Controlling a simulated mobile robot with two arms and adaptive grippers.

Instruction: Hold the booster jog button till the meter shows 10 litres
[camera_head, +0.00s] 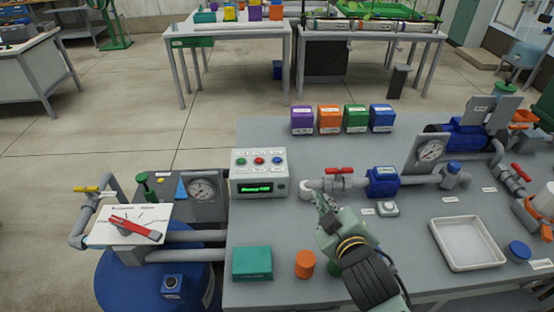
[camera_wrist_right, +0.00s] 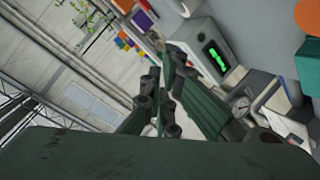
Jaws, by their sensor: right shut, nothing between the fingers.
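A pale control box (camera_head: 259,187) stands on the grey bench, with green, red and blue buttons on top and a lit green display (camera_head: 255,189). Its labels and reading are too small to read. A blue inline meter (camera_head: 383,181) sits on the pipe to its right. A small pale box with a round button (camera_head: 388,209) lies below that meter. I cannot tell which button is the booster jog. My right gripper (camera_head: 320,196) is shut and empty, just right of the control box, by the pipe's white elbow (camera_head: 309,190). The display also shows in the right wrist view (camera_wrist_right: 215,55). My left gripper is out of view.
A red-handled valve (camera_head: 340,171) is on the pipe behind my gripper. A teal box (camera_head: 252,263) and an orange cylinder (camera_head: 305,264) stand near the front edge. A white tray (camera_head: 436,238) is at right. Coloured boxes (camera_head: 329,119) line the back.

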